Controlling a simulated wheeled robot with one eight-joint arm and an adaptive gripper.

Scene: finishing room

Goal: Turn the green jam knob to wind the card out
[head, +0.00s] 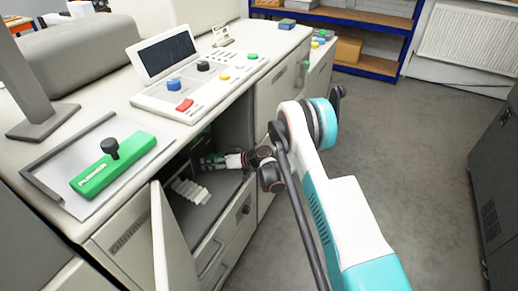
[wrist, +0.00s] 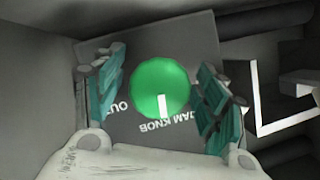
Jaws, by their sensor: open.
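The green jam knob (wrist: 160,86) is in the middle of the wrist view. It is round, with a white mark near its lower edge. It sits on a dark plate (wrist: 200,32) lettered "JAM KNOB" and, in part, "OU". My gripper (wrist: 160,92) is open, with one teal-padded finger on each side of the knob and a visible gap to it. In the head view my gripper (head: 222,161) reaches into the open compartment (head: 235,125) of the machine. A small patch of green shows just above it. I cannot make out the card for certain in either view.
The open cabinet door (head: 168,240) stands left of the compartment. White folded pieces (head: 190,190) lie on its floor. Above are the control panel (head: 200,90) and a green punch (head: 112,163) on a tray. A white angular strip (wrist: 262,110) is right of the fingers. The floor (head: 400,130) at right is clear.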

